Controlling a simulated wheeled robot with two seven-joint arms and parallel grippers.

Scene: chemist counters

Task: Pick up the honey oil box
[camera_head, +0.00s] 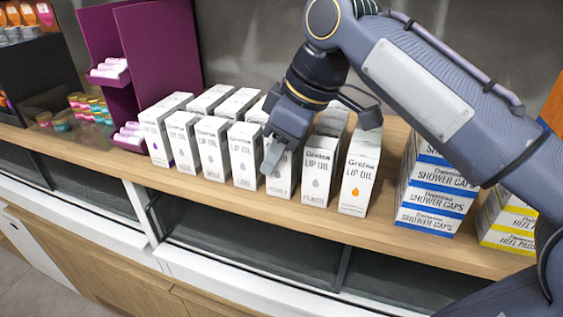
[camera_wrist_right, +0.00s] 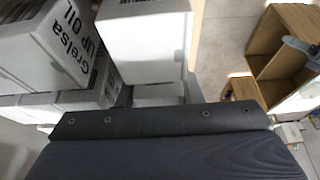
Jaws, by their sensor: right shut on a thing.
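Several white Grelsa lip oil boxes stand upright in rows on the wooden counter. The flavour words are too small to read surely, so I cannot tell which is honey. The rightmost front box (camera_head: 359,174) bears an orange drop; its neighbour (camera_head: 318,174) has a grey drop. My right gripper (camera_head: 272,152) comes down from above, shut on a white lip oil box (camera_head: 282,177) left of that neighbour. The gripper covers this box's upper front. In the right wrist view a white box (camera_wrist_right: 145,40) is close to the gripper, beside a Grelsa box (camera_wrist_right: 42,48). My left gripper is out of view.
Shower caps boxes (camera_head: 433,192) and yellow heel boxes (camera_head: 508,222) are stacked to the right. A purple display stand (camera_head: 160,45) is at the left. Lip oil boxes stand close on both sides of the gripper. The counter's front edge (camera_head: 240,205) is near.

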